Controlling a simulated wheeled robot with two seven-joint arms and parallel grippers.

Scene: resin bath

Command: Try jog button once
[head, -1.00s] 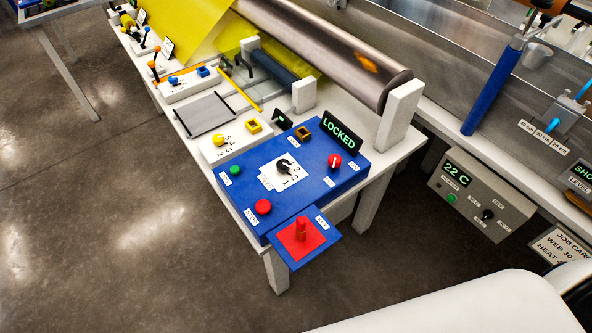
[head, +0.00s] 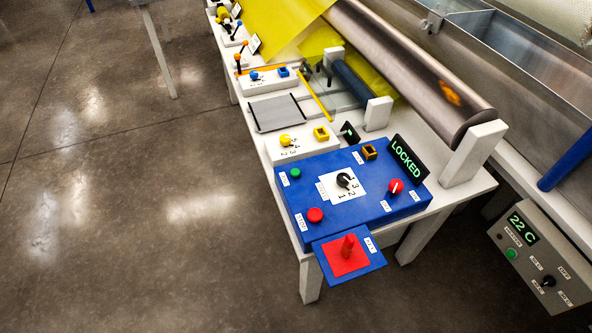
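A blue control panel (head: 365,208) sits on the near end of a white bench. It carries a green button (head: 295,173), a red button (head: 315,215), a black rotary dial (head: 344,180) numbered on a white plate and a red knob (head: 396,187). The small labels are too small to read, so I cannot tell which control is the jog button. A black display (head: 408,160) at the panel's back reads LOCKED in green. A red handle (head: 348,245) stands on a red square on a blue plate at the panel's front. Neither of my grippers is in view.
Behind the panel stand a metal roller (head: 410,70), yellow film (head: 275,25) and a white box with a yellow knob (head: 285,140). A grey box (head: 541,262) reading 22 C is at right. The concrete floor (head: 130,220) at left is clear.

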